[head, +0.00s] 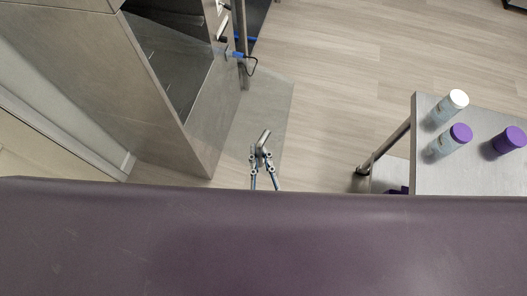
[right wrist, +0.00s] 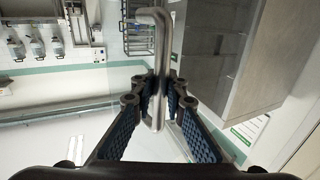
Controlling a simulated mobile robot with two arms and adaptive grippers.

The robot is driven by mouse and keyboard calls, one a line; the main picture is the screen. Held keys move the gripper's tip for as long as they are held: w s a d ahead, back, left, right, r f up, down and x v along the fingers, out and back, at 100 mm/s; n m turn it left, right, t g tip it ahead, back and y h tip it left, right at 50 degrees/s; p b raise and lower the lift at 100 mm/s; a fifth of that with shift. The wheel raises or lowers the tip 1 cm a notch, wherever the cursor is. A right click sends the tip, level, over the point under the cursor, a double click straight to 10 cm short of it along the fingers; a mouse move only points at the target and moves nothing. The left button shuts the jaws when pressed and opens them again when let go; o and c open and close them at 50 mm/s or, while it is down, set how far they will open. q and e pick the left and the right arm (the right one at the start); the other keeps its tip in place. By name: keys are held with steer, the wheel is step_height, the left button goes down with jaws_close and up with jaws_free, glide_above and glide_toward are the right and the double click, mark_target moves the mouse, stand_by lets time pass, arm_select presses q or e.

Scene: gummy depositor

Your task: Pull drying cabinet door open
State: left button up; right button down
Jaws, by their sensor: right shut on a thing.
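The drying cabinet (head: 110,75) is a grey metal box at the left of the head view, with a dark interior behind its front edge. A see-through glass panel, which looks like its door (head: 272,105), extends in front of it; I cannot tell how far it is open. A bent metal bar handle (head: 264,138) stands at the panel's lower part. My right gripper (head: 262,158) is shut on this handle. In the right wrist view the handle (right wrist: 160,38) runs between the fingertips (right wrist: 158,88). My left gripper is not in view.
A metal table (head: 455,170) with a white-capped bottle (head: 452,103) and purple-capped bottles (head: 508,140) stands at the right. A metal post with a blue clip (head: 238,54) and a black loop stands near the cabinet. The wooden floor (head: 350,70) between is clear.

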steer(key=shift+d+f, duration=0.15)
steer(key=c, duration=2)
jaws_free()
steer(key=shift+d, duration=0.1)
steer(key=s, duration=0.2)
steer(key=s+d, duration=0.1)
steer(key=s, duration=0.4)
steer(key=shift+s+d, duration=0.15)
steer(key=shift+s, duration=0.1)
